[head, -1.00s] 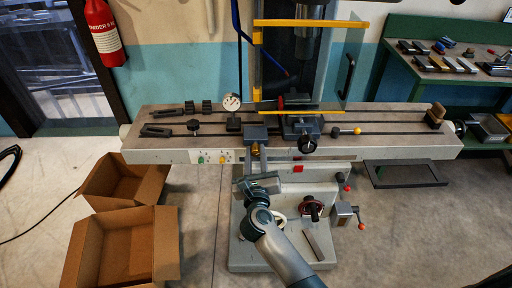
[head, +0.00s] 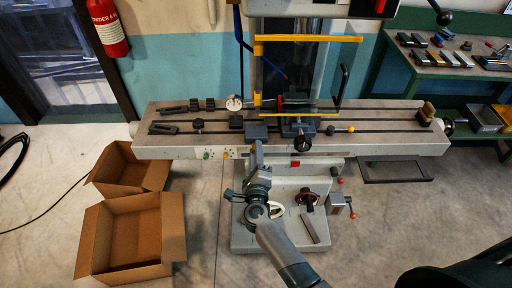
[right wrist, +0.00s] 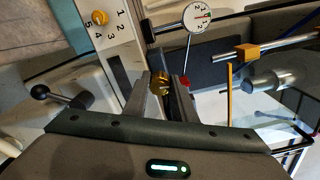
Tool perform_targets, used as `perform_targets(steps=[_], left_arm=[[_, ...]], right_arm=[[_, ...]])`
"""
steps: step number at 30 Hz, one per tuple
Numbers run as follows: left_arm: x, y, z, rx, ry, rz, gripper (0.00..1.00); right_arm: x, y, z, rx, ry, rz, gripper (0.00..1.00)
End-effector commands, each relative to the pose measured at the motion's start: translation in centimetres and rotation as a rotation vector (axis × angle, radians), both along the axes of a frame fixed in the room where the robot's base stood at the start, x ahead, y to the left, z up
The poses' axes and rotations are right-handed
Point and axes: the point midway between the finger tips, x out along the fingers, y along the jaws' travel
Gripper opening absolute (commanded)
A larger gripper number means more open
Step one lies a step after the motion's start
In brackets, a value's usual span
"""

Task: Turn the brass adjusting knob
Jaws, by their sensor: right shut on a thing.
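The brass adjusting knob (right wrist: 160,82) shows in the right wrist view between the fingertips of my right gripper (right wrist: 163,92). The gripper is shut on it, and the fingers cover part of the knob. In the head view my right gripper (head: 257,153) reaches up to the front edge of the machine table (head: 380,120), just below a dark blue-grey block (head: 256,131). The knob is hidden there behind the gripper. My left gripper is not in view.
A dial gauge (right wrist: 198,17) stands close to the knob. A numbered panel with a yellow pointer knob (right wrist: 99,17) and a black ball-ended lever (right wrist: 40,92) are nearby. A yellow-framed guard (head: 306,38) rises behind. Cardboard boxes (head: 130,240) sit on the floor at left.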

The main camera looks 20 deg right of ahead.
Motion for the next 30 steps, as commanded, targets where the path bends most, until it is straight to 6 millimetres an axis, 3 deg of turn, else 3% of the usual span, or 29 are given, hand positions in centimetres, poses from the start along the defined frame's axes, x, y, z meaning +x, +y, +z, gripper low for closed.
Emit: perform_targets(steps=[9,23,24,26,30], left_arm=[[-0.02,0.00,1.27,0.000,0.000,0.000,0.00],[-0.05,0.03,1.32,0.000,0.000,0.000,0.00],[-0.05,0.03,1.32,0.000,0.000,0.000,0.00],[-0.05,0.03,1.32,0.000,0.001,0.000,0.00],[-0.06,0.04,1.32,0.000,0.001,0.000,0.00]], right_arm=[[0.01,0.07,0.03,-0.127,0.036,0.001,0.02],[0.02,0.10,-0.08,-0.144,0.042,0.001,0.02],[0.01,0.10,-0.09,-0.144,0.042,0.001,0.29],[0.01,0.09,-0.08,-0.144,0.042,0.001,0.43],[0.01,0.08,-0.08,-0.144,0.041,0.001,0.43]])
